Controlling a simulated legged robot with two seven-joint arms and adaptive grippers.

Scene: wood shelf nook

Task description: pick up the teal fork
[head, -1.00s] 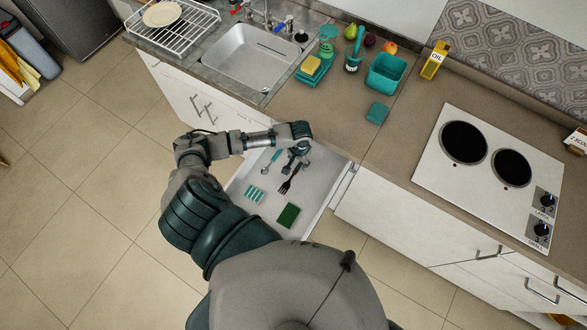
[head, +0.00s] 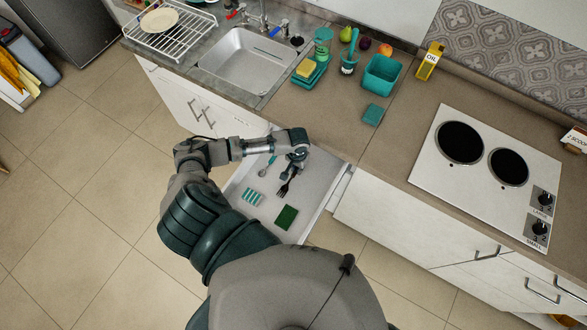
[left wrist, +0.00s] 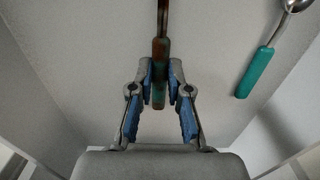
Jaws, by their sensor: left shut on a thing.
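The fork (head: 285,188) lies in the open drawer, its tines dark in the head view. Its handle (left wrist: 160,72) looks teal and brown in the left wrist view. My left gripper (left wrist: 161,80) is shut on this handle, one finger on each side. In the head view the left gripper (head: 292,171) is over the drawer and hides part of the handle. I cannot tell whether the fork is lifted off the drawer floor. My right gripper is not in view.
A teal-handled spoon (head: 264,168) lies left of the fork; it also shows in the left wrist view (left wrist: 257,70). A striped teal-and-white item (head: 252,197) and a green pad (head: 286,217) lie nearby in the drawer (head: 238,184). The counter edge runs behind.

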